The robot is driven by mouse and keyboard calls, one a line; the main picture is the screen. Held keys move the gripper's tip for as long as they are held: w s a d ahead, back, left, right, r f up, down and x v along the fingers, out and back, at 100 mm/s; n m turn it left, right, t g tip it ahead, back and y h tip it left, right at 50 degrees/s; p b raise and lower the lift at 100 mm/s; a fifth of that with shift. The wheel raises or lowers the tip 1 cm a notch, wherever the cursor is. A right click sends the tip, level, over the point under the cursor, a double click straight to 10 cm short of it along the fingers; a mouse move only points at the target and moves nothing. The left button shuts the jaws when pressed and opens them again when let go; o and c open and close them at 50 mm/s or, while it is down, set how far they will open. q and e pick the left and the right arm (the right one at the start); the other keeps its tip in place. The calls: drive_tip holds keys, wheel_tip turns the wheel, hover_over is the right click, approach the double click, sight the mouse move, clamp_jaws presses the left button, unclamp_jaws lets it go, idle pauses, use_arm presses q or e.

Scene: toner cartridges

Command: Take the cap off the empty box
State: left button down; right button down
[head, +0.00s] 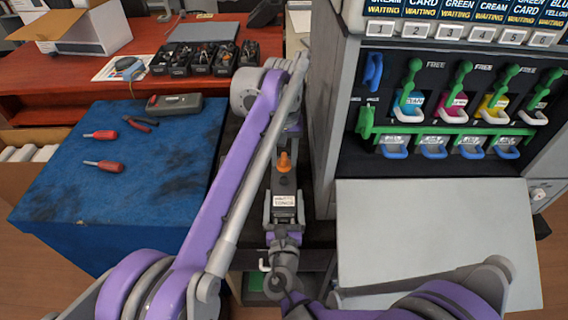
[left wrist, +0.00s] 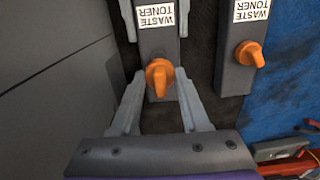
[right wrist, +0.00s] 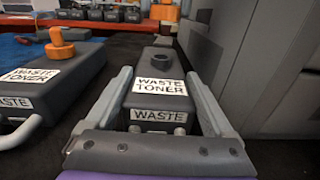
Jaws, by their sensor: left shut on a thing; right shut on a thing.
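My left gripper (left wrist: 160,78) is shut on the cap, which also shows at the top of the right wrist view (right wrist: 163,10). My right gripper (right wrist: 158,80) is shut on the sides of the box near its labelled end.
A second WASTE TONER box (right wrist: 60,78), with its orange cap on, stands beside the held one. A blue-covered table (head: 60,195) with screwdrivers and pliers is at left. The printer (head: 440,170) with coloured toner slots stands close at right.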

unclamp_jaws()
